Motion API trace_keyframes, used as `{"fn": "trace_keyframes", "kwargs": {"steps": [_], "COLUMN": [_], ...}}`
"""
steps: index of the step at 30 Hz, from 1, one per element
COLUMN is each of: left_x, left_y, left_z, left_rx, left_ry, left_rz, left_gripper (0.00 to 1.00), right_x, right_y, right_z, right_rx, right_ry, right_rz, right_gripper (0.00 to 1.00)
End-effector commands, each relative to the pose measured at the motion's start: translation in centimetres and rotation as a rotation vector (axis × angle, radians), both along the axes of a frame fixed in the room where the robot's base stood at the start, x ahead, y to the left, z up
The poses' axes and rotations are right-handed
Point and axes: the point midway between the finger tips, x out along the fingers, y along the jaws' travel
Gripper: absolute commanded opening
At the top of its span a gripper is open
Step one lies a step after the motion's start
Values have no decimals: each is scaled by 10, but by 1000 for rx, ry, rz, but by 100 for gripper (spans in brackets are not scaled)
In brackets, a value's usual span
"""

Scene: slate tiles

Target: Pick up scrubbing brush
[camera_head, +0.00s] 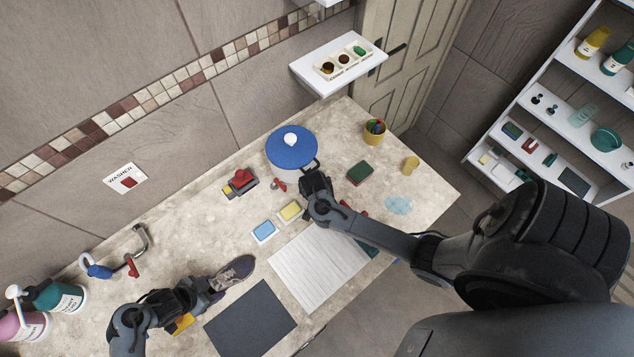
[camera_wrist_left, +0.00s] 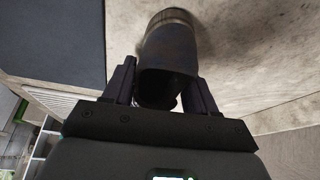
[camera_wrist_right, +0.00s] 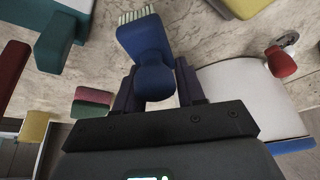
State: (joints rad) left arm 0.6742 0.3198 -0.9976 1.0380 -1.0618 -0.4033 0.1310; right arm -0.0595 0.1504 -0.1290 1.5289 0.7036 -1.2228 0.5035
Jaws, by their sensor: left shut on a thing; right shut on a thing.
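The scrubbing brush (camera_wrist_right: 146,42) is blue with pale bristles, seen in the right wrist view. Its rounded handle lies between the fingers of my right gripper (camera_wrist_right: 157,88), which is shut on it. In the head view my right gripper (camera_head: 315,182) is beside the blue-lidded pot (camera_head: 290,152), and the brush is mostly hidden there.
A dark mat (camera_head: 250,320) and a white ribbed mat (camera_head: 318,268) lie along the front. A blue sponge (camera_head: 264,231), a yellow sponge (camera_head: 291,210) and a green-and-red sponge (camera_head: 360,173) lie nearby.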

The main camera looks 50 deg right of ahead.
Motion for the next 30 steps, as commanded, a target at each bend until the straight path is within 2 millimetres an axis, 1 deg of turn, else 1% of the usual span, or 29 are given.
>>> {"fn": "trace_keyframes", "kwargs": {"steps": [5,8,12,13,16,24,27,30], "left_x": [0,0,0,0,0,0,0,0], "left_y": [0,0,0,0,0,0,0,0], "left_z": [0,0,0,-1,0,0,0,0], "left_rx": [0,0,0,0,0,0,0,0], "left_ry": [0,0,1,1,0,1,1,1], "left_rz": [0,0,0,0,0,0,0,0], "left_gripper": [13,13,13,13,13,13,13,13], "right_x": [0,1,1,-3,-15,-42,-53,-59], "right_y": [-1,0,-1,6,24,76,90,105], "right_z": [7,17,39,36,34,36,36,36], "right_rx": [-2,-1,-4,-2,-2,-3,-5,-3], "right_ry": [0,-2,-4,0,3,-3,-1,-4], "right_rz": [2,2,4,6,5,7,6,6], "right_gripper": [3,3,3,3,3,3,3,3]}}
